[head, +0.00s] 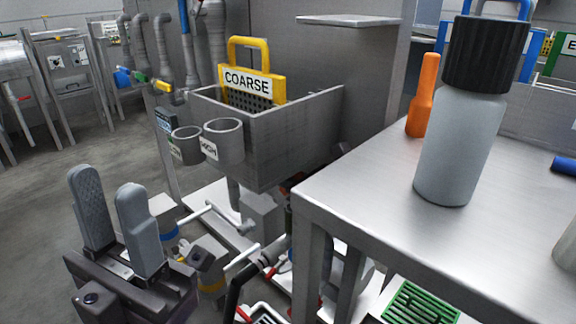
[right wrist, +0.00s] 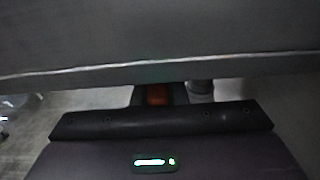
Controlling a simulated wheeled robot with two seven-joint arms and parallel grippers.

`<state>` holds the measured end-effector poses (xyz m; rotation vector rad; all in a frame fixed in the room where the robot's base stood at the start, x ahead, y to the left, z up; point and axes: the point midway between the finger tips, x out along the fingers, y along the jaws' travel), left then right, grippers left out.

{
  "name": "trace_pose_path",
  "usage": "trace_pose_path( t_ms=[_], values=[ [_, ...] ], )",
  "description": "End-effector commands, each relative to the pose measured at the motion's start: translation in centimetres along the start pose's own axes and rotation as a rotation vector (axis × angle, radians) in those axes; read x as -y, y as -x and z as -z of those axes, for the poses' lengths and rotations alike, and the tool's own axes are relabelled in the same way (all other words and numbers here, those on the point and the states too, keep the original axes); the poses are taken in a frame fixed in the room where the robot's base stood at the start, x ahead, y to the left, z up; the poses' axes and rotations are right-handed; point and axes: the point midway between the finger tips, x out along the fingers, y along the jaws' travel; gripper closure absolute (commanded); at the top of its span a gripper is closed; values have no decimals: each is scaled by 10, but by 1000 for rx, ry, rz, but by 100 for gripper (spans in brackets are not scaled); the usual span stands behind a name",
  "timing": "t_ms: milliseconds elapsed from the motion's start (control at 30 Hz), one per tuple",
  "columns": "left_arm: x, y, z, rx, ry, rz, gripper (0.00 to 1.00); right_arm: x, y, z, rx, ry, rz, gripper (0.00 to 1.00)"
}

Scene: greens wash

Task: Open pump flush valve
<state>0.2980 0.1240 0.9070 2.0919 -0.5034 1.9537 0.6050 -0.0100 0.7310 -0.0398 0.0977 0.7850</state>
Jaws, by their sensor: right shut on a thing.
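Several pipes and valves sit low under the sink and table in the head view. A white bar handle (head: 242,256) and another white bar handle (head: 195,214) stick out there. Red parts and a black hose (head: 236,290) are close by. I cannot tell which is the pump flush valve. My left gripper (head: 114,215) is open and empty, fingers up, left of these handles. In the right wrist view, my right gripper's dark body shows below a close grey surface (right wrist: 160,40). An orange-red part (right wrist: 157,95) shows beyond it. My right fingertips and what they hold are not clear.
A steel sink (head: 300,125) holds a yellow-handled COARSE screen (head: 247,78); two grey cups hang on its front. A green grate (head: 420,305) lies below. Floor is clear at left.

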Motion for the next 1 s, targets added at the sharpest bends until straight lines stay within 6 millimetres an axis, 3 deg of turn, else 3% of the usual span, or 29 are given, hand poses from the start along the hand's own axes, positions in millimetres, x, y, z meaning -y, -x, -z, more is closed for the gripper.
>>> trace_pose_path(
  t_ms=[267, 300, 467, 1000],
  values=[
    [0, 1, 0, 1, 0, 0, 64, 0, 0, -1, 1, 0, 0, 100],
    [0, 1, 0, 1, 0, 0, 64, 0, 0, -1, 1, 0, 0, 86],
    [0, 1, 0, 2, 0, 0, 64, 0, 0, -1, 1, 1, 0, 65],
    [0, 2, 0, 0, -2, 1, 64, 0, 0, 2, 4, 0, 0, 65]
  ],
)
